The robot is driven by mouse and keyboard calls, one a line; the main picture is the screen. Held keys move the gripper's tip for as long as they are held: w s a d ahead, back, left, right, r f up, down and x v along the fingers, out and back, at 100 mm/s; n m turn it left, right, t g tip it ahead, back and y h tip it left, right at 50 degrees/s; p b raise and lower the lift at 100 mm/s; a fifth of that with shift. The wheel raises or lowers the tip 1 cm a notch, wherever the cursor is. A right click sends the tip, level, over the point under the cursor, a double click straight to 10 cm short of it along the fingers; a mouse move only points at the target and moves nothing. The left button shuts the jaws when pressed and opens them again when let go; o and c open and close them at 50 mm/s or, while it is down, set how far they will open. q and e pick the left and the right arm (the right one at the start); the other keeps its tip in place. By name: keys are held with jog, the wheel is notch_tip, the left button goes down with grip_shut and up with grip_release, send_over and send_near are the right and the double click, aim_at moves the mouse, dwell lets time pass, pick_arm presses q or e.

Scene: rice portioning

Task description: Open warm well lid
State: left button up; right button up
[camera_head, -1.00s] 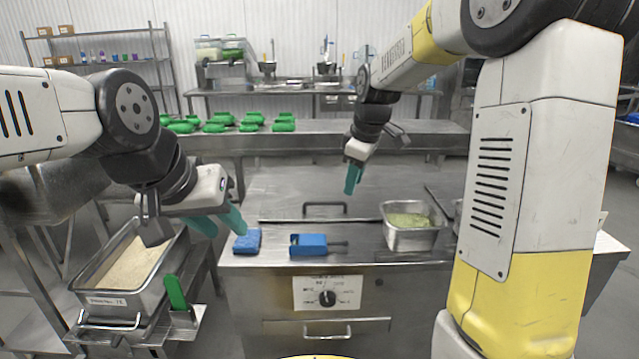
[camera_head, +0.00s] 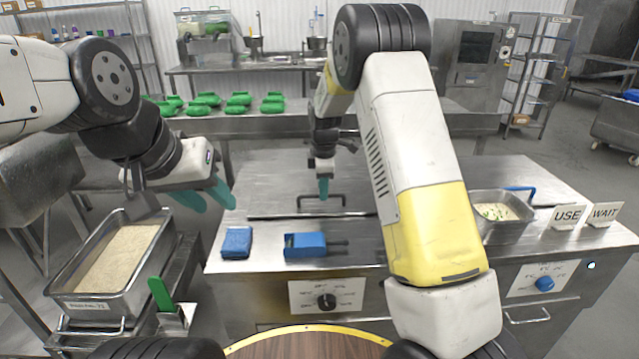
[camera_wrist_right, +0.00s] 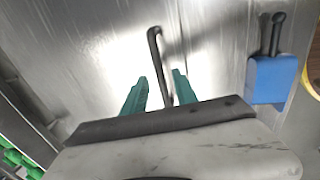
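The warm well lid (camera_head: 268,186) is a flat steel plate on the counter, lying closed. Its dark bar handle (camera_head: 338,197) stands up near the front edge; it also shows in the right wrist view (camera_wrist_right: 155,48). My right gripper (camera_head: 323,190) points down at the handle. In the right wrist view its two teal fingers (camera_wrist_right: 160,90) are apart, with the handle bar showing in the gap between them; contact cannot be told. My left gripper (camera_head: 210,198) hangs at the left, its teal fingers apart and empty.
A blue sponge (camera_head: 236,243) and a blue box (camera_head: 305,245) with dark prongs lie in front of the lid. A rice pan (camera_head: 75,306) stands at left. A food pan (camera_head: 512,232) and the USE (camera_head: 567,217) and WAIT (camera_head: 604,213) signs stand at right.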

jog(key=shift+w+f, duration=0.1)
jog(key=shift+f, duration=0.4)
jog(key=shift+c, duration=0.4)
grip_shut()
dwell(0.7)
